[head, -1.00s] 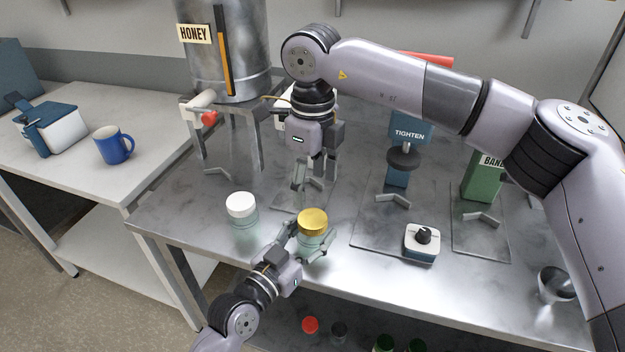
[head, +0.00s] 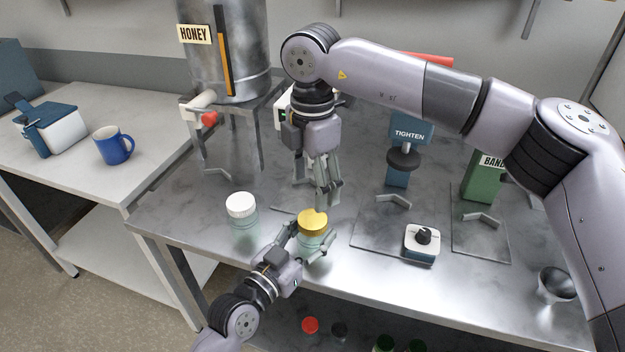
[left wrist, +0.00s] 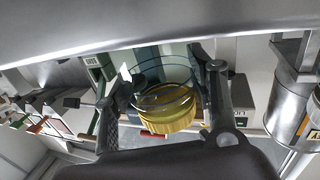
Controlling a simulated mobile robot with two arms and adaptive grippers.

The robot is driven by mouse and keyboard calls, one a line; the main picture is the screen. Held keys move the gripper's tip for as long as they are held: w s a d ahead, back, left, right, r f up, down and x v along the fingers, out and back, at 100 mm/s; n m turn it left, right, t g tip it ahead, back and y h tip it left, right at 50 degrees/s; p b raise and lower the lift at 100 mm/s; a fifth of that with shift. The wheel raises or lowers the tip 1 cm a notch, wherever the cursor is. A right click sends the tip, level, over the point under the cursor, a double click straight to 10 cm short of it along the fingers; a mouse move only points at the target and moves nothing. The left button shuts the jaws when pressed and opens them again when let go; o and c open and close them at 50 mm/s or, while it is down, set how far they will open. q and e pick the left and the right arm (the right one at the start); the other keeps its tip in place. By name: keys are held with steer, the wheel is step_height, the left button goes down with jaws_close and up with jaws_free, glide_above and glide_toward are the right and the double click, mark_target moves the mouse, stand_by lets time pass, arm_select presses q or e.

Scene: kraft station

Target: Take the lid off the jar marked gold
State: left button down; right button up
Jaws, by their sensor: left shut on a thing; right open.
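The jar with the gold lid (head: 313,222) stands on the metal table near its front edge, its clear glass body below the lid. My left gripper (head: 308,243) is shut around the glass body from the front left. In the left wrist view the gold lid (left wrist: 168,113) and the clear glass (left wrist: 165,78) show between my left fingers. My right gripper (head: 327,195) is open and empty, pointing down just behind and above the gold lid. I cannot tell whether its fingertips touch the lid.
A jar with a white lid (head: 241,207) stands to the left. A honey tank (head: 240,60) stands behind on a stand. The tighten station (head: 405,155) and a small white box with a black knob (head: 422,243) are to the right. A metal cup (head: 555,285) is near the right front edge.

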mark_target(313, 218)
steer(key=m, duration=0.5)
steer(key=shift+m, duration=0.3)
steer(key=shift+f, duration=4)
steer(key=shift+c, duration=0.2)
